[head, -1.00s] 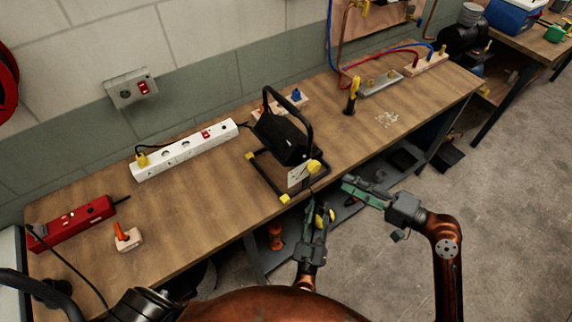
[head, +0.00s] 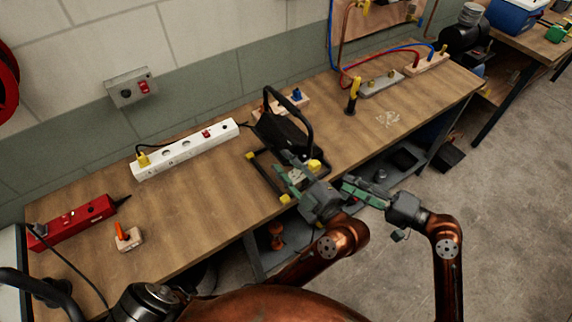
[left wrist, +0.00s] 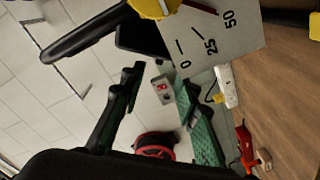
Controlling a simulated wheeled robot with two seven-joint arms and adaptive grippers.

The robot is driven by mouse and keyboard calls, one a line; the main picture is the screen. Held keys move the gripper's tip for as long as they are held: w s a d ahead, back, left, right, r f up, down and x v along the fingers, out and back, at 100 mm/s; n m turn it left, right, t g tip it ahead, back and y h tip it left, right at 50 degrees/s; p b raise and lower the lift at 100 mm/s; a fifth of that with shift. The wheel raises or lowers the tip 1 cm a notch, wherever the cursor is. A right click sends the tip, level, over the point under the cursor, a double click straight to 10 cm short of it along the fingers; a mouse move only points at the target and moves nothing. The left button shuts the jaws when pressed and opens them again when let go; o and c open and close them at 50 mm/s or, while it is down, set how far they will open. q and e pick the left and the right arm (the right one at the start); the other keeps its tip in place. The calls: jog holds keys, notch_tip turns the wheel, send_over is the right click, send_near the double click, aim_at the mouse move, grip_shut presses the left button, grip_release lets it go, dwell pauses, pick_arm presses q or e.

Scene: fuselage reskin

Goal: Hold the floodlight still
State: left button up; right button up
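The floodlight (head: 285,135) is a black lamp with a tall loop handle on a black frame with yellow feet, standing on the workbench near its front edge. Its light plate, marked 0, 25 and 50 (left wrist: 215,38), and a yellow knob (left wrist: 154,6) are close in the left wrist view. My left gripper (head: 298,172) is at the frame's front right, by this plate. Its fingers stand apart in the left wrist view (left wrist: 148,85), with nothing seen between them. My right gripper (head: 352,188) hangs off the bench edge to the right, apart from the floodlight; its finger gap is unclear.
A white power strip (head: 185,152), a red power strip (head: 75,222) and a small block with an orange lever (head: 128,238) lie left on the workbench (head: 200,205). A yellow-handled tool (head: 353,95) stands to the right. A shelf sits below the bench.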

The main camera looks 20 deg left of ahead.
aim_at(271, 149)
pick_arm(q)
jog(key=x, duration=0.7)
jog(key=shift+w+a, duration=0.2)
jog(key=shift+w, duration=0.05)
jog(key=shift+c, duration=0.6)
grip_shut()
